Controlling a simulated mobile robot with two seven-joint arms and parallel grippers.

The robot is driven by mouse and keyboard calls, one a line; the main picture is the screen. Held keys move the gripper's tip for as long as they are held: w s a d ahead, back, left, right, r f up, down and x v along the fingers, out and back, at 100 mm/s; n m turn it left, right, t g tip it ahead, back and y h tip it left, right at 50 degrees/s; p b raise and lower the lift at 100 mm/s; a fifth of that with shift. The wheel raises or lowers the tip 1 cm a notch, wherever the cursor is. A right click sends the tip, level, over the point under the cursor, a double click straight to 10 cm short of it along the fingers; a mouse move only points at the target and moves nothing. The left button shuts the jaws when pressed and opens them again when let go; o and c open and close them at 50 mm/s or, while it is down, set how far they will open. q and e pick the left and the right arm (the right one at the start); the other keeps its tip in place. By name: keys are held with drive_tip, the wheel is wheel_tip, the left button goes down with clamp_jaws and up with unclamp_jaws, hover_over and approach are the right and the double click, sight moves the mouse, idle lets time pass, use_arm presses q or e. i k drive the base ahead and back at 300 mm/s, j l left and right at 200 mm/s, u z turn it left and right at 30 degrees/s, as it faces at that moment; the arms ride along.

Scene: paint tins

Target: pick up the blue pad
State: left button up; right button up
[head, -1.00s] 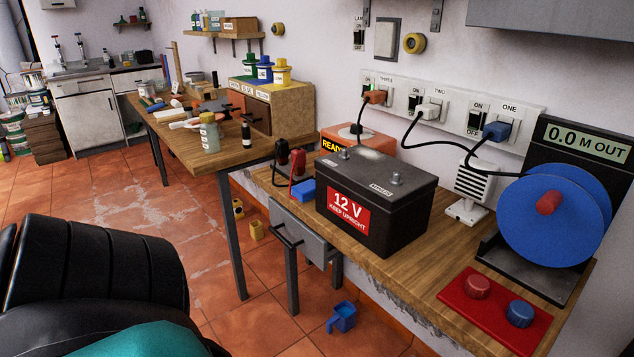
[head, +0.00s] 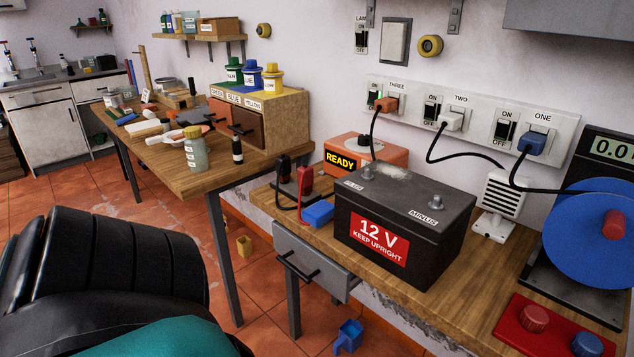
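Several blue things show, and I cannot tell for sure which is the blue pad. A small blue block (head: 318,213) lies on the near wooden bench, left of the black 12 V battery (head: 405,227), beside a red-and-black pair of upright clamps or handles (head: 305,181). A flat blue piece (head: 126,118) lies among tools on the farther table. The box there has a blue-labelled section under a blue-lidded tin (head: 252,74). Neither of my grippers is in the head view.
A black padded shape (head: 115,265) with a teal part fills the lower left. The near bench (head: 455,315) also holds an orange READY unit (head: 365,158), a blue reel (head: 595,235) and a red panel with knobs (head: 550,335). A blue scoop-like thing (head: 348,337) is on the floor.

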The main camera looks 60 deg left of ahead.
sight(321, 212)
drive_tip(key=k+j, duration=0.1)
drive_tip(key=j, duration=0.35)
drive_tip(key=k+j+z, duration=0.1)
drive_tip(key=j, duration=0.35)
drive_tip(key=k+j, duration=0.1)
drive_tip(key=j, duration=0.35)
drive_tip(key=k+j, duration=0.1)
drive_tip(key=j, duration=0.35)
drive_tip(key=z, duration=0.05)
